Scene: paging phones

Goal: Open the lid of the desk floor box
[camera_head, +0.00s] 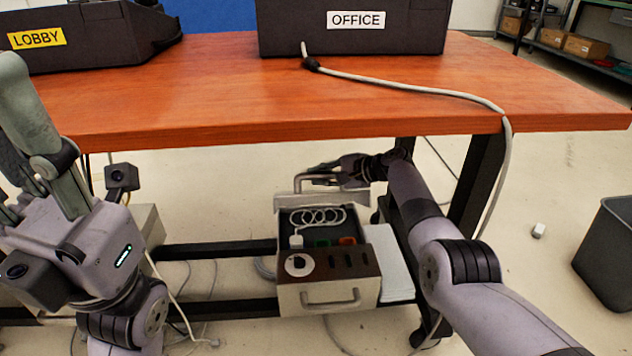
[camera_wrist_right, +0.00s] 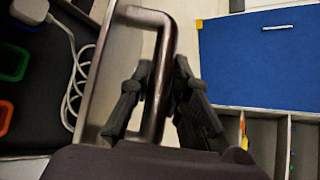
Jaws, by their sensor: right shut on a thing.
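The desk floor box (camera_head: 328,295) sits low under the orange table. Its lid (camera_head: 300,201) stands raised at the back of the box, with a bar handle (camera_head: 318,180) on it. My right gripper (camera_head: 352,170) is shut on the handle; in the right wrist view its dark fingers (camera_wrist_right: 155,95) close on either side of the handle bar (camera_wrist_right: 163,65). The box's interior shows a coiled white cable (camera_head: 320,217), a green socket (camera_head: 322,242) and an orange socket (camera_head: 347,240). My left gripper (camera_head: 30,130) is raised at the left, away from the box; its finger opening is unclear.
The table (camera_head: 200,100) lies above the box and carries the LOBBY case (camera_head: 90,45) and the OFFICE case (camera_head: 355,40). A grey cable (camera_head: 420,87) hangs over the front edge. Table legs (camera_head: 475,185) and crossbars (camera_head: 215,250) flank the box. A bin (camera_head: 608,255) stands far right.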

